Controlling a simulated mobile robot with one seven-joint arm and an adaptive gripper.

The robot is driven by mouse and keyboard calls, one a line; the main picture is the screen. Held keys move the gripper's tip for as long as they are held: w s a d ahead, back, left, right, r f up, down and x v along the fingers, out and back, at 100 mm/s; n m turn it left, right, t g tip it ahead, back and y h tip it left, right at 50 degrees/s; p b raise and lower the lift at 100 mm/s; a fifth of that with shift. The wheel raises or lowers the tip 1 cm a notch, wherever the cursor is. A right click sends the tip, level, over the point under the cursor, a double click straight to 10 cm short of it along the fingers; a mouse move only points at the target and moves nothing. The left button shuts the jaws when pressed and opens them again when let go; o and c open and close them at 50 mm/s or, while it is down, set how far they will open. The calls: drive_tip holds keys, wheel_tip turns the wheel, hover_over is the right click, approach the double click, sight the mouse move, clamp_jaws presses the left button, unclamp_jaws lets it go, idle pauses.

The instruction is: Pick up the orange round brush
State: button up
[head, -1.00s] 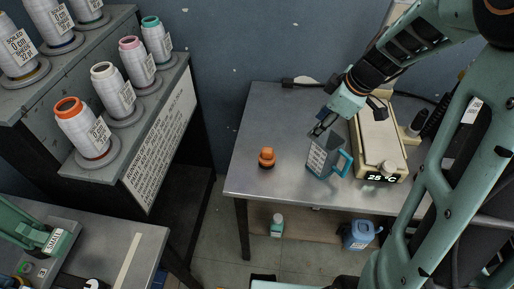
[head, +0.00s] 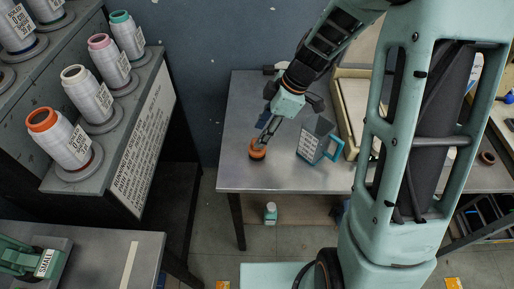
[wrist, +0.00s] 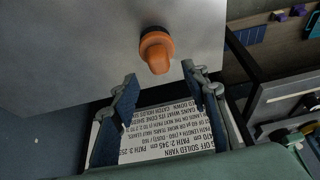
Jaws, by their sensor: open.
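The orange round brush (head: 256,155) stands on the grey metal table (head: 235,177), left of the grey jug. In the wrist view the brush (wrist: 157,54) shows its orange knob and a dark base. My gripper (head: 262,142) is over the brush in the head view and hides part of its top. In the wrist view my gripper (wrist: 159,71) is open and empty, its two blue fingers apart. There the brush lies beyond the fingertips, between their lines, and no finger visibly touches it.
A grey jug (head: 315,138) with a teal handle stands just right of the brush. A cream box (head: 345,110) is behind it, partly hidden by my arm. Thread cones (head: 66,140) stand on a rack at left. The table's front left is clear.

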drive_tip(key=x, duration=0.5)
drive_tip(key=shift+d+f, duration=0.1)
drive_tip(key=shift+d, duration=0.15)
clamp_jaws()
